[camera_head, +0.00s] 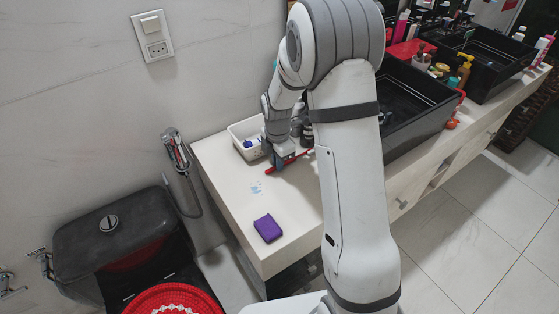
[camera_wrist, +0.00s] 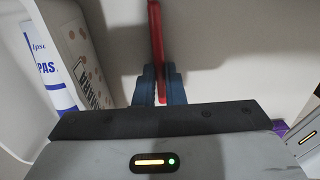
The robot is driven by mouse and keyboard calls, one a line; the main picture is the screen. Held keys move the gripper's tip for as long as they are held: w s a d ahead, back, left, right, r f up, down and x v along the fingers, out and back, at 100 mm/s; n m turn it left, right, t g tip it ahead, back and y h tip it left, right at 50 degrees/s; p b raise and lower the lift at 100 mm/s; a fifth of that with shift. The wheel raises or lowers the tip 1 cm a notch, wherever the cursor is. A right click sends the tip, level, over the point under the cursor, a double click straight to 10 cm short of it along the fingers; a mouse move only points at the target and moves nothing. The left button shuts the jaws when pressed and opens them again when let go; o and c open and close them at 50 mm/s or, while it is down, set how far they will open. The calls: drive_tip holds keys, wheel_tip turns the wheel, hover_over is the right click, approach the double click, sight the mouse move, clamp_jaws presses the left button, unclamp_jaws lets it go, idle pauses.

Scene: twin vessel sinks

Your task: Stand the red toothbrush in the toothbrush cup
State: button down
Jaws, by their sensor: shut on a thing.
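The red toothbrush (camera_head: 301,155) is at the counter's left end in the head view, lying roughly level. It also shows in the wrist view (camera_wrist: 155,35), running up from between the blue fingertips. My gripper (camera_head: 279,163) is shut on it, close to the counter top; I cannot tell whether the brush touches the counter. The fingers also show in the wrist view (camera_wrist: 159,88). I cannot single out the toothbrush cup for certain; my arm hides part of the counter.
A white basket (camera_head: 236,133) stands just behind my gripper. A purple sponge (camera_head: 268,228) lies near the counter's front left. Dark bottles (camera_head: 306,131) stand behind the gripper. Two black sinks (camera_head: 408,105) and several bottles are to the right. The counter around the sponge is clear.

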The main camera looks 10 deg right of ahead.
drive_tip(key=c, duration=1.5)
unclamp_jaws()
drive_tip(key=shift+f, duration=0.1)
wheel_tip(320, 180, up, 11)
drive_tip(key=s+d+r+m, duration=0.1)
drive_tip(key=s+r+m, duration=0.2)
drive_tip(key=s+m, duration=0.4)
drive_tip(key=s+d+r+m+t, duration=0.1)
drive_tip(key=s+r+m, duration=0.2)
drive_tip(key=s+m, duration=0.5)
drive_tip(key=s+d+r+m+t, duration=0.1)
drive_tip(key=s+d+r+m, duration=0.1)
drive_tip(key=s+m, duration=0.5)
drive_tip(key=shift+s+r+m, duration=0.15)
drive_tip(key=shift+s+r, duration=0.1)
drive_tip(key=shift+s, duration=0.4)
drive_tip(key=shift+s+r+m, duration=0.15)
drive_tip(key=shift+s+r, duration=0.05)
drive_tip(key=shift+s, duration=0.4)
